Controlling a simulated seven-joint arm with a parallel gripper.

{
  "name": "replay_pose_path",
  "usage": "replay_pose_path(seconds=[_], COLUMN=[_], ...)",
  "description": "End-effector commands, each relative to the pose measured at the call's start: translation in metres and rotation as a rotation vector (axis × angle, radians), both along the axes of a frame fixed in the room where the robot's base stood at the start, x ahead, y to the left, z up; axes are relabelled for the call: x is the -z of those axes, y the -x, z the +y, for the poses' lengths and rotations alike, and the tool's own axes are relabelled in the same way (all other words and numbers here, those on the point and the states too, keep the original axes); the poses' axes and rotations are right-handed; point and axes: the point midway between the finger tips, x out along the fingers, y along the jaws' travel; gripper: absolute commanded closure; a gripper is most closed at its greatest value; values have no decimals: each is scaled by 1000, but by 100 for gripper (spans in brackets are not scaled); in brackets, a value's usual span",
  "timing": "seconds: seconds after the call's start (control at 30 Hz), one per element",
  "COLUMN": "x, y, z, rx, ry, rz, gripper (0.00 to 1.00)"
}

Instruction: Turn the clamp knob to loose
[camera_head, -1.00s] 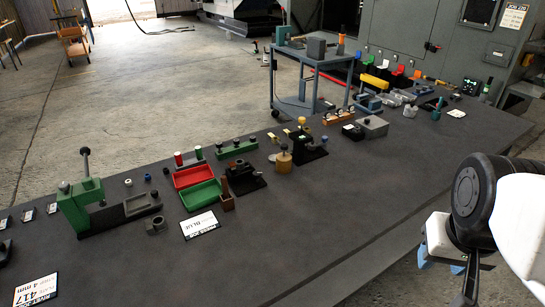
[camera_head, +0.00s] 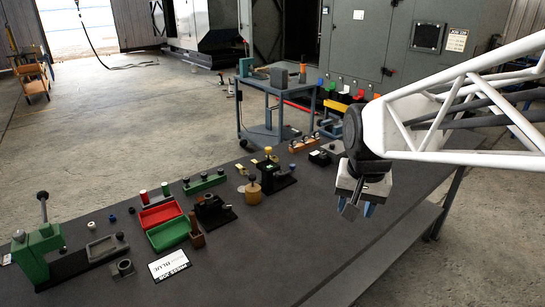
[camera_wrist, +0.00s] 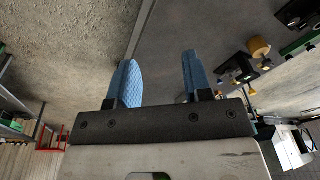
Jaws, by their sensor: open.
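My gripper (camera_head: 357,206) hangs over the right part of the dark bench, its fingers pointing down. In the wrist view its two blue fingers (camera_wrist: 160,80) are spread apart with nothing between them. A black fixture (camera_head: 279,177) with yellow parts stands left of my gripper, well apart from it. Beside it is a brass-coloured round piece with a knob on top (camera_head: 253,190), which also shows at the right of the wrist view (camera_wrist: 259,47). Another small black fixture (camera_head: 211,207) stands further left. I cannot tell for sure which of these carries the clamp knob, or its setting.
A green press (camera_head: 36,252) with an upright lever stands at the far left. Red (camera_head: 160,215) and green (camera_head: 168,234) trays and a white label card (camera_head: 170,264) lie mid-bench. A blue cart (camera_head: 268,120) is behind. The bench's front right surface is clear.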

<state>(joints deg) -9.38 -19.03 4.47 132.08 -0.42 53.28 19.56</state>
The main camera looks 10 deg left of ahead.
Motion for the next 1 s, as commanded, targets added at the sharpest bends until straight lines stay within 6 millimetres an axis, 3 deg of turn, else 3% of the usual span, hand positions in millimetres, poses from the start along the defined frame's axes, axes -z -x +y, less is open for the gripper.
replay_pose_path(seconds=[0.57, 1.0], x=[22, 63], y=[-112, -182], z=[98, 191], rx=[112, 201], ry=[-21, -24], rz=[61, 104], gripper=[54, 54])
